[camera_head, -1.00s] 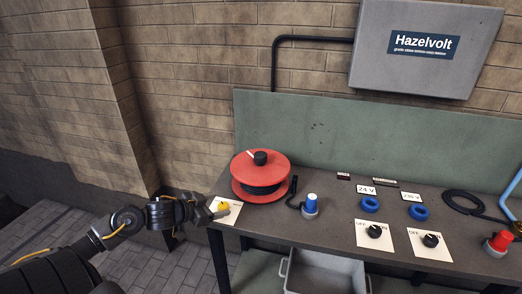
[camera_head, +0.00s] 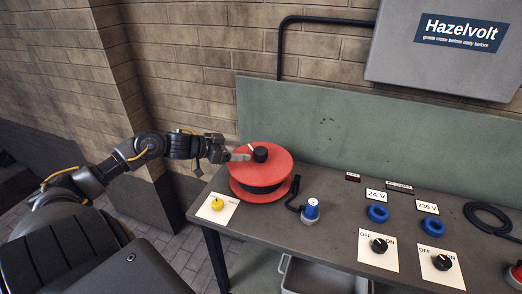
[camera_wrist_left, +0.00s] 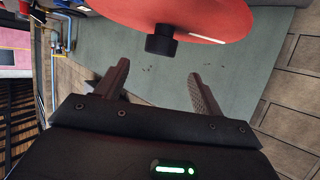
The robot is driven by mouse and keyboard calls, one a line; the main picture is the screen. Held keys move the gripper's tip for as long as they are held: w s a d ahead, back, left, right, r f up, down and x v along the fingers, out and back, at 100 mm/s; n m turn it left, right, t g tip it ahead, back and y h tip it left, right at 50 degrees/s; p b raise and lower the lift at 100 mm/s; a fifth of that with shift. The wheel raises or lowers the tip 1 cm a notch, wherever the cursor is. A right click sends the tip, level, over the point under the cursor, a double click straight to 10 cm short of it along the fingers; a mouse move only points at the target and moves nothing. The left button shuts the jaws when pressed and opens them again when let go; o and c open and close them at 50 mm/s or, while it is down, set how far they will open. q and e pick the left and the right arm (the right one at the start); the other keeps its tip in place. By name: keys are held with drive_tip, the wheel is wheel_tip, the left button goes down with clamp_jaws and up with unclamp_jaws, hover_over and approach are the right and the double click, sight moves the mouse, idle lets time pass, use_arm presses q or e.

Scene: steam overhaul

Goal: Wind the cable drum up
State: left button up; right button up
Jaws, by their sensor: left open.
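The red cable drum (camera_head: 272,160) stands on the left part of the workbench. A black knob (camera_head: 261,154) sits on its top disc, with a white line beside it, and black cable shows between the two discs. My left gripper (camera_head: 240,155) is open, close to the left of the knob. In the left wrist view, the open fingers (camera_wrist_left: 165,85) have a gap between them, and the knob (camera_wrist_left: 161,40) on the drum (camera_wrist_left: 205,15) lies ahead of that gap, not between the fingers. A blue plug (camera_head: 310,209) stands right of the drum, with a short black cable. My right gripper is not in view.
A yellow knob on a white plate (camera_head: 217,204) is at the bench's left front. Blue sockets (camera_head: 377,213) and black OFF/ON knobs (camera_head: 379,245) are to the right. A grey bin (camera_head: 322,277) is below. The Hazelvolt box (camera_head: 440,45) hangs on the wall.

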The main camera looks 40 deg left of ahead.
sight(258, 150)
use_arm(q)
drive_tip(key=p+x, duration=0.1)
drive_tip(key=x, duration=0.6)
drive_tip(key=shift+w+d+p, duration=0.15)
drive_tip(key=shift+w+p, duration=0.2)
drive_tip(key=shift+w, duration=0.05)
drive_tip(key=shift+w+d+f, duration=0.25)
drive_tip(key=shift+w+f, duration=0.2)
drive_tip(key=shift+w, duration=0.1)
drive_tip(key=shift+c, duration=0.3)
drive_tip(key=c, duration=1.3)
drive_tip(key=shift+m, duration=0.3)
